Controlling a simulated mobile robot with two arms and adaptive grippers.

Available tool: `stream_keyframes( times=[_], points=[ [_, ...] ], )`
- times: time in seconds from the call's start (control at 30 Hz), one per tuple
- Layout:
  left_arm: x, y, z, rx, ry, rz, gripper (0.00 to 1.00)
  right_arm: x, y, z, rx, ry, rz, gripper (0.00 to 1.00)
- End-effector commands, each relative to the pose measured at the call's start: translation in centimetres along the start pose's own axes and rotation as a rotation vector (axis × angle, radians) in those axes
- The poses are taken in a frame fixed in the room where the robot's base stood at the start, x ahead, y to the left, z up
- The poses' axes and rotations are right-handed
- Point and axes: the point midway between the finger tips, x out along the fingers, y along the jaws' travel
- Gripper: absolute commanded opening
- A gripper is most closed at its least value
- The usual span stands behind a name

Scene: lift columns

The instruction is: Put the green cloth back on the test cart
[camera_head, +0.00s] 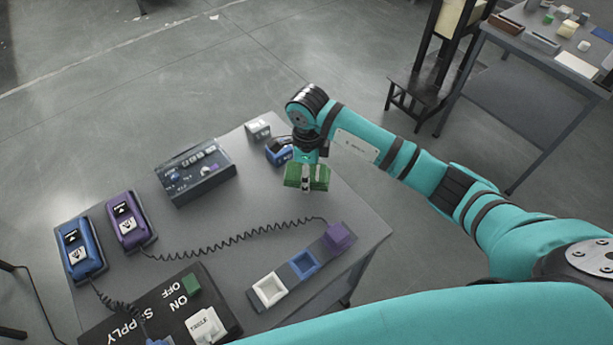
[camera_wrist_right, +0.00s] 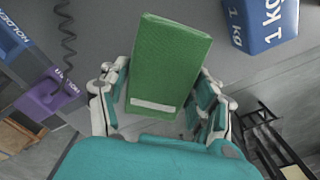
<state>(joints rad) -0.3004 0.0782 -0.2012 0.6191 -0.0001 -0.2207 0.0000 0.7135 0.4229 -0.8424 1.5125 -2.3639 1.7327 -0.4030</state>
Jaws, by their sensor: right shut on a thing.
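The green cloth (camera_head: 318,177) is a folded rectangular block at the end of my right arm in the head view. In the right wrist view the green cloth (camera_wrist_right: 168,62) stands between the two fingers, with a white label on its near edge. My right gripper (camera_wrist_right: 165,100) is shut on it. In the head view this gripper (camera_head: 306,178) is over the far right part of the grey test cart (camera_head: 285,228). I cannot tell whether the cloth touches the cart top. My left gripper is not in view.
A blue 1 kg weight (camera_head: 279,150) stands close behind the cloth. A control box (camera_head: 196,172), a socket strip (camera_head: 302,266), blue (camera_head: 81,248) and purple (camera_head: 130,220) handsets and a supply panel (camera_head: 165,310) occupy the cart. A second table (camera_head: 535,75) stands at the upper right.

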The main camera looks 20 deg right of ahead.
Motion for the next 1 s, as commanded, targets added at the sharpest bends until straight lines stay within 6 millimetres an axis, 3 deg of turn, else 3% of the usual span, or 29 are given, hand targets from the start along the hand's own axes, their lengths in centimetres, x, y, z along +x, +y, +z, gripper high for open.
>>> stream_keyframes(
  times=[0.2, 0.57, 0.6, 0.7, 0.8, 1.0],
  points=[
    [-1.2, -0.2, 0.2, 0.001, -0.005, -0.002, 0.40, 2.8, 0.4, 0.2, -0.005, 0.000, 0.008, 0.34],
    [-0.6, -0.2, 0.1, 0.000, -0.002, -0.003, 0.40, 3.4, 0.4, 0.2, -0.005, 0.001, 0.006, 0.34],
    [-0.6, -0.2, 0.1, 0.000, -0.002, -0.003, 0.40, 3.4, 0.4, 0.2, -0.006, 0.001, 0.005, 0.65],
    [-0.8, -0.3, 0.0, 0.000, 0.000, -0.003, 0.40, 3.3, 0.4, 0.2, -0.005, 0.001, 0.006, 0.78],
    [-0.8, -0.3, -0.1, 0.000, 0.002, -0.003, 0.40, 3.3, 0.4, 0.2, -0.005, 0.001, 0.006, 0.88],
    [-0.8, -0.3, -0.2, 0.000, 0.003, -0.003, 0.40, 3.3, 0.4, 0.2, -0.005, 0.001, 0.006, 0.88]
  ],
)
